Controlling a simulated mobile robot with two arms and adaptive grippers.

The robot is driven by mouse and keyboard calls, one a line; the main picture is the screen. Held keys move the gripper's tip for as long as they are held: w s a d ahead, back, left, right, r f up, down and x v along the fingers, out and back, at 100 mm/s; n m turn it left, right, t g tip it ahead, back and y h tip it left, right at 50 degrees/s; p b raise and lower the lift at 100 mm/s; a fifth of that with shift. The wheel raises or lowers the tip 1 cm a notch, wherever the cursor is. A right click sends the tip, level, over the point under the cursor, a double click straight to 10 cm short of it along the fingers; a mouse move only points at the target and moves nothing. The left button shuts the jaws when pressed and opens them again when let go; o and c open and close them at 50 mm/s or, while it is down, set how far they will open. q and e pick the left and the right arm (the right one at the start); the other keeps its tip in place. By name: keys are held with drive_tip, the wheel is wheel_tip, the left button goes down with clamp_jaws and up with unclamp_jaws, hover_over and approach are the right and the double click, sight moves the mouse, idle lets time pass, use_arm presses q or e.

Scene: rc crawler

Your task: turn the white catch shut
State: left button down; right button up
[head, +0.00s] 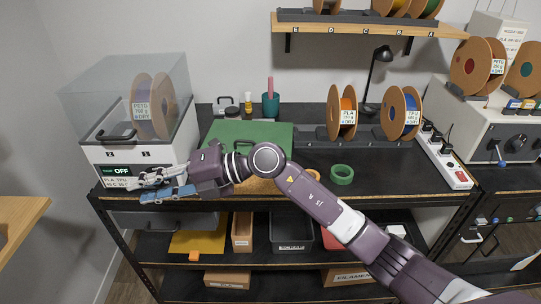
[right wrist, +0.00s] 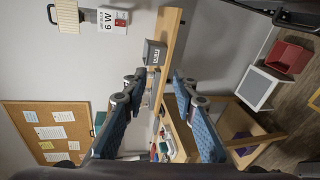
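The white dryer box (head: 101,155) stands at the left end of the black bench in the head view. It has a clear lid (head: 106,82), a black handle (head: 118,136) and a dark panel reading OFF (head: 121,171). I cannot make out a white catch; my right gripper covers part of the box's lower front. My right gripper (head: 145,188) is in front of that lower front, pointing left. In the right wrist view its blue-padded fingers (right wrist: 152,140) stand apart with nothing between them. My left gripper is in neither view.
A green mat (head: 262,134) lies right of the box. Two filament spools (head: 341,113) stand farther right, beside a green tape ring (head: 342,174) and a white power strip (head: 447,164). My right arm crosses the bench front. A wooden table edge (head: 18,222) is at far left.

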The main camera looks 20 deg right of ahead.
drive_tip(key=w+d+f+h, duration=0.4)
drive_tip(key=d+f+h, duration=0.1)
drive_tip(key=d+h, duration=0.1)
drive_tip(key=w+d+r+m+h, duration=0.25)
drive_tip(key=d+h, duration=0.25)
drive_tip(key=d, duration=0.7)
drive_tip(key=w+d+r+m+h, duration=0.1)
drive_tip(key=w+d+h, duration=0.2)
drive_tip(key=d+h, duration=0.55)
drive_tip(key=d+f+y+p, duration=0.1)
drive_tip(key=w+d+f+y+p, duration=0.1)
drive_tip(key=f, duration=0.1)
drive_tip(key=w+d+f+y+p, duration=0.1)
drive_tip(key=f, duration=0.1)
drive_tip(key=shift+w+d+f+t, duration=0.1)
drive_tip(key=shift+d+t, duration=0.2)
drive_tip(key=shift+t, duration=0.1)
drive_tip(key=shift+w+f, duration=0.2)
drive_tip(key=shift+f, duration=0.35)
drive_tip(key=shift+c, duration=0.2)
clamp_jaws()
